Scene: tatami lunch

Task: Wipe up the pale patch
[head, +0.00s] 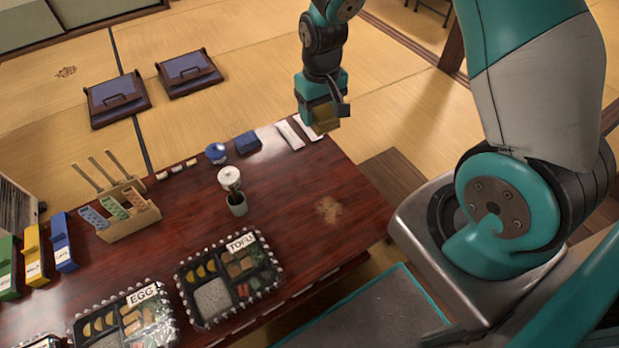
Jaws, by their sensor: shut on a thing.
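A pale, mottled patch (329,208) lies on the dark red-brown table (290,225), near its right end. My gripper (326,108) is over the far right edge of the table, beyond the patch and apart from it. It is shut on a tan, sponge-like block (325,124), which is partly hidden by the jaws. I cannot tell whether the block touches the table. Two white folded strips (289,136) lie just left of the block, the right one partly hidden by it.
A dark green cup (237,204), a white round-topped item (230,178), a blue round item (216,153) and a blue block (247,141) stand left of the patch. A tofu lunch box (228,276) and an egg box (124,318) lie nearer. The tabletop around the patch is clear.

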